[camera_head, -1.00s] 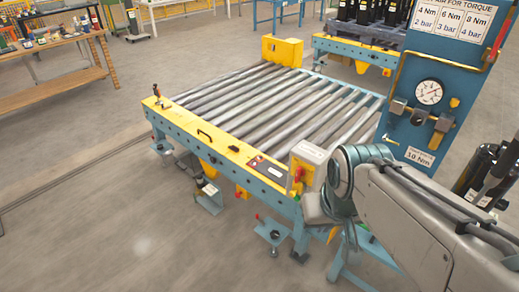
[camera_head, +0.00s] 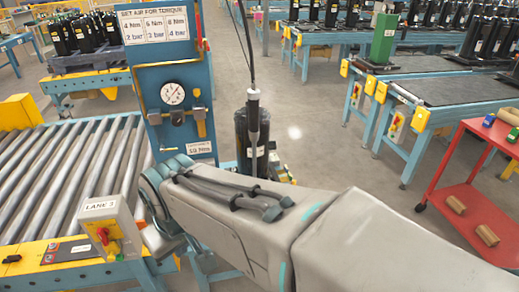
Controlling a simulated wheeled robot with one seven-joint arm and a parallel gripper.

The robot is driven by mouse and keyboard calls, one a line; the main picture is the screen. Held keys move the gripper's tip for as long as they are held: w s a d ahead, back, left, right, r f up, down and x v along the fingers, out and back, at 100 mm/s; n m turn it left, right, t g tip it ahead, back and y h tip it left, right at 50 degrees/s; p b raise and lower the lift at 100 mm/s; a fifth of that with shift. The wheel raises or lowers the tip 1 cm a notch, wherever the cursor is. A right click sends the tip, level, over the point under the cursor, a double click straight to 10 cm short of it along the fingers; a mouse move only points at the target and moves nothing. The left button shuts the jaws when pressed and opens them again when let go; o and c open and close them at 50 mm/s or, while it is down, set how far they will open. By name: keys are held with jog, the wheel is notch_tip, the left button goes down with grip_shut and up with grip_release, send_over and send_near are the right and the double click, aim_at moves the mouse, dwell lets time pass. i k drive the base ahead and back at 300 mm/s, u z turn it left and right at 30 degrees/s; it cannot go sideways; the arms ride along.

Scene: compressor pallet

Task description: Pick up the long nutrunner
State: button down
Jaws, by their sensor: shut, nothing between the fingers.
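A long, slim grey-and-black tool, which looks like the long nutrunner (camera_head: 253,130), hangs upright from a dark cable just right of the blue torque panel. Its lower end passes behind my arm, so I cannot see its tip. A black cylinder on a pallet stands behind it. My arm crosses the lower middle of the view in front of the tool. My gripper is not visible.
The blue panel (camera_head: 163,60) with a pressure gauge (camera_head: 172,93) stands beside the roller conveyor (camera_head: 60,180). A grey "LANE" switch box (camera_head: 107,226) is at the conveyor's corner. A red cart (camera_head: 475,200) stands at right. Grey floor (camera_head: 340,160) is clear between.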

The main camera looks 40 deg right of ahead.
aim_at(254, 93)
jog(key=z, duration=1.3)
jog(key=k, duration=0.5)
jog(key=u, duration=1.6)
jog(key=i, duration=1.4)
jog(key=z, duration=1.5)
